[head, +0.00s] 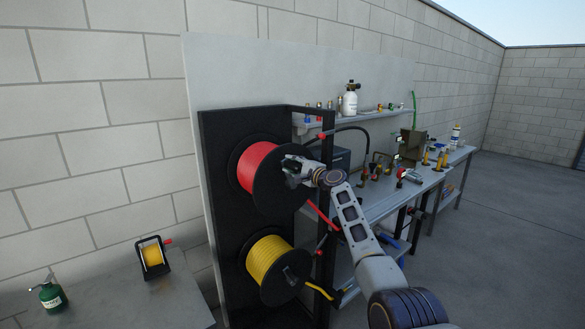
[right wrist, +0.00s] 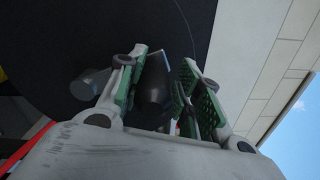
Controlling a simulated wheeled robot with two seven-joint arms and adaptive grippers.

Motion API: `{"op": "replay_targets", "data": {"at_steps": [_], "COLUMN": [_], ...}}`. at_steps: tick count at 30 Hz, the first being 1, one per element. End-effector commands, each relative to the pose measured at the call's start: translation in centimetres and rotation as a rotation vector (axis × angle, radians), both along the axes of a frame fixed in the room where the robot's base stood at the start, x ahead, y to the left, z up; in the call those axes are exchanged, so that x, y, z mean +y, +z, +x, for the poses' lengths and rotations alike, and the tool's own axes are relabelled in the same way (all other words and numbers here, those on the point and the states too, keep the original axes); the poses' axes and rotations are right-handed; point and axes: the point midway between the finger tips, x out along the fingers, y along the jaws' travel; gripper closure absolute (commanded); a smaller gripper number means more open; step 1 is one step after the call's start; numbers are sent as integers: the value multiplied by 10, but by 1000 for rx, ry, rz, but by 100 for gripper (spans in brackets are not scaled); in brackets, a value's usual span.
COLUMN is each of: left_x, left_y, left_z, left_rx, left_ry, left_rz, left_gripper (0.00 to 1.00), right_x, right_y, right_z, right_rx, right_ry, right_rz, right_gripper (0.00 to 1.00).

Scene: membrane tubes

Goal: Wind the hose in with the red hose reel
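The red hose reel (head: 257,168) is mounted in the upper part of a black stand, its red hose wound between dark discs. A length of red hose (head: 322,216) hangs out at its lower right. My right gripper (head: 291,170) is at the front disc of this reel. In the right wrist view the dark crank handle (right wrist: 154,84) stands between the fingers of my right gripper (right wrist: 163,85). It is close to the left finger, with a gap on the right finger's side, so the fingers look open around it. My left gripper is not in view.
A yellow hose reel (head: 268,262) sits below the red one in the black stand (head: 223,215). A workbench (head: 385,206) with fittings and tools runs to the right. A small yellow reel (head: 153,256) and a green bottle (head: 51,297) stand on a low surface at left.

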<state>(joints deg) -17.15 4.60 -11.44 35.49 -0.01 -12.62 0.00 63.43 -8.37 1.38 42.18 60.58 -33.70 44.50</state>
Motion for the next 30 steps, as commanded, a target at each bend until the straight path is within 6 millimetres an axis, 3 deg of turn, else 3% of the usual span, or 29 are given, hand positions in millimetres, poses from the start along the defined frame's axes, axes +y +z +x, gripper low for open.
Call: {"op": "replay_targets", "data": {"at_steps": [2,30], "left_x": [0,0], "left_y": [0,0], "left_z": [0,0], "left_rx": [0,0], "left_ry": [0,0], "left_rz": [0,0], "left_gripper": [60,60], "right_x": [0,-10], "right_y": [-1,-5], "right_z": [0,-14], "right_rx": [1,6], "right_ry": [0,2], "right_rz": [0,-2], "right_gripper": [52,52]}}
